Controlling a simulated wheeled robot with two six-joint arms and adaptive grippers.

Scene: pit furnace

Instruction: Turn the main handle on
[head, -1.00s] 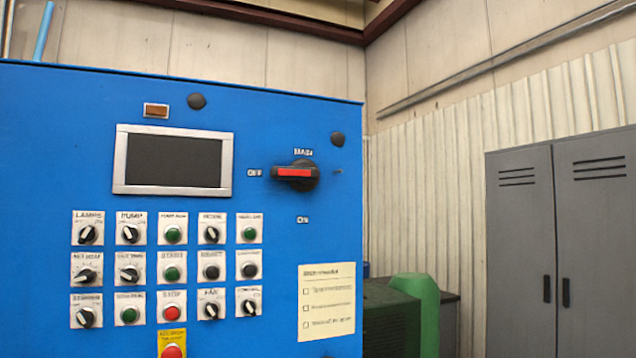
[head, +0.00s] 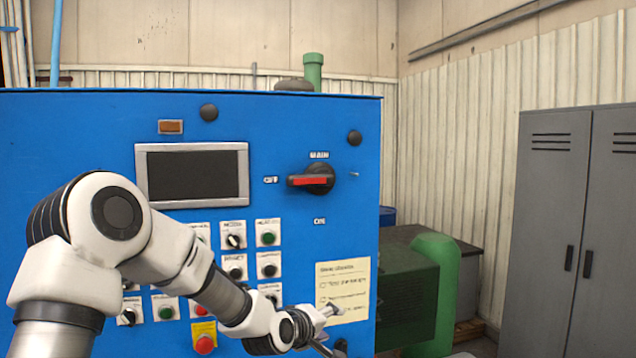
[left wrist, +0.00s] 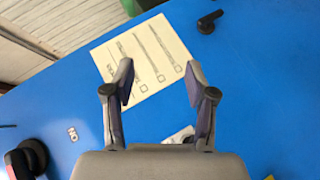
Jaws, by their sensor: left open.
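The main handle (head: 312,180) is a black round knob with a red bar on the blue panel, below the MAIN label. Its bar lies about level, its end towards the OFF label (head: 271,180) on the left; the ON label (head: 319,221) is below the knob. My left gripper (head: 333,328) is below the handle, in front of the paper note, and touches no handle. In the left wrist view its two fingers (left wrist: 160,88) are apart with nothing between them. The handle shows partly at that view's lower left (left wrist: 27,158). My right gripper is not in view.
A paper note (head: 343,275) is on the panel below the handle. Knobs and buttons, partly hidden by my left arm, fill the lower panel. A black lever (left wrist: 209,22) shows in the left wrist view. A green machine (head: 433,290) and grey cabinet (head: 575,230) stand right.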

